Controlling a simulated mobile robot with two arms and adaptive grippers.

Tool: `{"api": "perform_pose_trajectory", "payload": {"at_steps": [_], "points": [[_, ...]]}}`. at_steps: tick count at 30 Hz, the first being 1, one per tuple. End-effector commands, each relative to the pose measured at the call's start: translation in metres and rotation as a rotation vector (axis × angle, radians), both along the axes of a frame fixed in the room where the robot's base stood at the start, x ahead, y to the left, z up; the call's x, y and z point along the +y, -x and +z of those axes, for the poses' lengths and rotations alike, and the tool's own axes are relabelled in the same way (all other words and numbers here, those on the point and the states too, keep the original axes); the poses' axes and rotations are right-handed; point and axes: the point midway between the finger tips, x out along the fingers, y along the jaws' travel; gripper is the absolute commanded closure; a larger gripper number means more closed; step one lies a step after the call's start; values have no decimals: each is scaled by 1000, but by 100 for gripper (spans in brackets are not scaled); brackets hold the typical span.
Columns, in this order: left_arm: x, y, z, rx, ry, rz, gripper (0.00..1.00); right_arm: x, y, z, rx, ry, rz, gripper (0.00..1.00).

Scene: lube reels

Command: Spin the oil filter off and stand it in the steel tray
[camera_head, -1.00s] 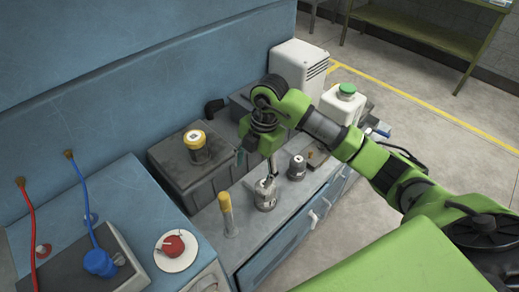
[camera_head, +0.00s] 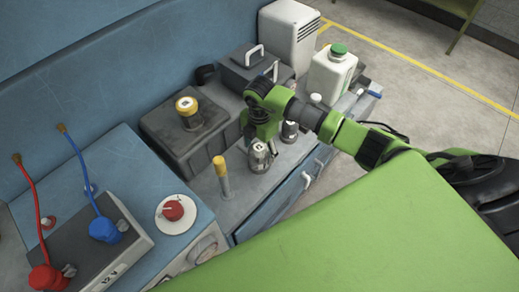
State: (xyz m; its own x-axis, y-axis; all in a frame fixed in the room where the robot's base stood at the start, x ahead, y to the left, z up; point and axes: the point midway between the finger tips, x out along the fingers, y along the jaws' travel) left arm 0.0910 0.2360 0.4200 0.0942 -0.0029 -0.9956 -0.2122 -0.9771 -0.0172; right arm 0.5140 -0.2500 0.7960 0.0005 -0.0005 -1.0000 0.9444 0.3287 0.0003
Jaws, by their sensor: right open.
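My right gripper (camera_head: 262,137) points down just above a small silver metal canister (camera_head: 260,158) on the grey bench top. Its fingers are open, partly hidden by the wrist, and I cannot tell whether they touch the canister. A dark cylinder with a yellow top (camera_head: 189,113) stands upright on a dark grey box to the left of the gripper. I cannot tell for sure which of these is the oil filter. A steel tray cannot be made out clearly. My left gripper is out of view.
A yellow-capped tube (camera_head: 221,178) stands left of the canister, and a darker canister (camera_head: 289,131) right of it. A white jug with green lid (camera_head: 333,72) and a dark handled case (camera_head: 255,70) stand behind.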

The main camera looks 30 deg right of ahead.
Motion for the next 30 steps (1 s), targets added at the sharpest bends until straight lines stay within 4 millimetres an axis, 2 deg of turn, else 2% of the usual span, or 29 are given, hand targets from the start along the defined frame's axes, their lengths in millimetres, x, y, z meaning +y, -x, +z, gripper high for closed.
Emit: {"api": "perform_pose_trajectory", "payload": {"at_steps": [5,13,18,19,24,30], "points": [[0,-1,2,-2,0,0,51,0,1,-11,1,-1,0,33],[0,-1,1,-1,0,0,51,0,1,-11,0,-1,1,33],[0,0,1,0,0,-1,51,0,1,-11,0,-1,1,77],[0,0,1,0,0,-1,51,0,1,-11,0,-1,1,83],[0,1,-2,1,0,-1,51,0,0,-12,0,1,43,83],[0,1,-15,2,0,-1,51,-1,-1,-13,-2,3,325,83]]}}
